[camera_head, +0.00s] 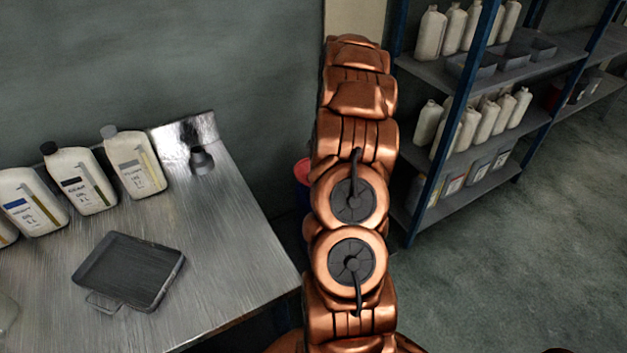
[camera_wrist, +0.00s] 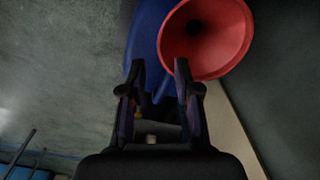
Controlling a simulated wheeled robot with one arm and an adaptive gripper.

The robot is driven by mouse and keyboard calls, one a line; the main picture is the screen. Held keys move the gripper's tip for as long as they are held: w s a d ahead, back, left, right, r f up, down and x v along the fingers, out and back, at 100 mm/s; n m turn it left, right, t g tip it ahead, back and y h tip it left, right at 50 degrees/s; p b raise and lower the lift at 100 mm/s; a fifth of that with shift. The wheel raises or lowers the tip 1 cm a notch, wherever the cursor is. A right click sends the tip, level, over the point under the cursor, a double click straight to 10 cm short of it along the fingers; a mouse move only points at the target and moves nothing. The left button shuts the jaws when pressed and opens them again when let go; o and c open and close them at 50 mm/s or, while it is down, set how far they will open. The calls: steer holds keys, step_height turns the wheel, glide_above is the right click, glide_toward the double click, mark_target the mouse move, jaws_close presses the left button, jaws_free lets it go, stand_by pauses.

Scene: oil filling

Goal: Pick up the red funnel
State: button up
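The red funnel (camera_wrist: 228,25) is in the upper right of the wrist view, its wide mouth facing the camera and its top cut off by the frame edge. My gripper (camera_wrist: 160,70) is open, with both fingers apart and nothing held between them. The funnel lies beyond the right fingertip, and the tips look close to its rim; I cannot tell if they touch. In the head view a small red part (camera_head: 302,171), likely the funnel, shows left of my arm, which hides the rest. My gripper is not clearly visible there.
A blue object (camera_wrist: 148,35) is beside the funnel. A metal table (camera_head: 225,250) at left holds white oil bottles (camera_head: 83,182), a dark tray (camera_head: 130,268) and a small grey funnel-like item (camera_head: 201,161). A blue-framed shelf (camera_head: 480,150) with bottles stands at right. Floor at lower right is clear.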

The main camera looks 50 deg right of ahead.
steer(key=shift+w+d+f+p, duration=0.1)
steer(key=shift+f+p, duration=0.65)
steer(key=shift+f, duration=1.05)
steer(key=shift+w+f+p, duration=0.1)
steer(key=shift+f+p, duration=0.6)
steer(key=shift+f, duration=1.05)
steer(key=shift+c, duration=0.2)
jaws_close()
